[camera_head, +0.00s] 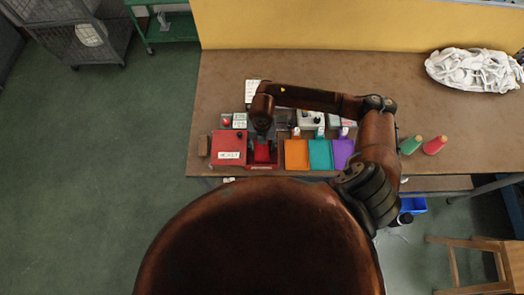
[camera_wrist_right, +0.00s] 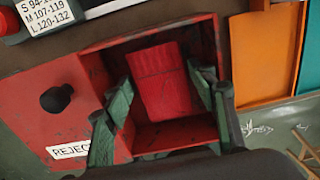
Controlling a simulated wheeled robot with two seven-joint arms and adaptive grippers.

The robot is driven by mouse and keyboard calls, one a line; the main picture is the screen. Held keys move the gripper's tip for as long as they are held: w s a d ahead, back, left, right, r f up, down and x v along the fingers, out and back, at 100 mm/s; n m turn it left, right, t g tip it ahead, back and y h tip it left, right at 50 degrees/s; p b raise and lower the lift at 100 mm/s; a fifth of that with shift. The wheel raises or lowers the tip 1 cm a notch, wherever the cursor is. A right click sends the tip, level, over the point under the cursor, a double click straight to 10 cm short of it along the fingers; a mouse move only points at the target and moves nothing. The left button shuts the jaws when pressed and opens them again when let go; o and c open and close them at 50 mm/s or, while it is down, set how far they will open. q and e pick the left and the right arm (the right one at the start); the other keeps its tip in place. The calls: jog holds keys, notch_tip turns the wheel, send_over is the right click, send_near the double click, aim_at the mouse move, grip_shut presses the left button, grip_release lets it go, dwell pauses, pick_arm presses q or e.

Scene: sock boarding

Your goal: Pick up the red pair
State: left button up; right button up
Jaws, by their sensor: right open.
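The red pair (camera_head: 262,154) is a folded red bundle lying inside an open red box. In the right wrist view the red pair (camera_wrist_right: 162,82) rests toward the back of the box (camera_wrist_right: 165,138), with its ribbed edge at the top. My right gripper (camera_head: 262,139) is over the box, pointing down. In the wrist view its two green fingers (camera_wrist_right: 160,88) are spread, one on each side of the pair. Whether they touch it, I cannot tell. My left gripper does not show.
A red panel with a black knob (camera_wrist_right: 56,98) and a REJECT label (camera_wrist_right: 72,150) adjoins the box on the left. Orange (camera_head: 296,154), teal (camera_head: 320,155) and purple (camera_head: 342,153) trays stand to the right.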

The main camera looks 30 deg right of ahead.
jog(key=shift+c, duration=1.1)
jog(key=c, duration=0.5)
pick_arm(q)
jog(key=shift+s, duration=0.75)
pick_arm(e)
jog(key=shift+c, duration=1.1)
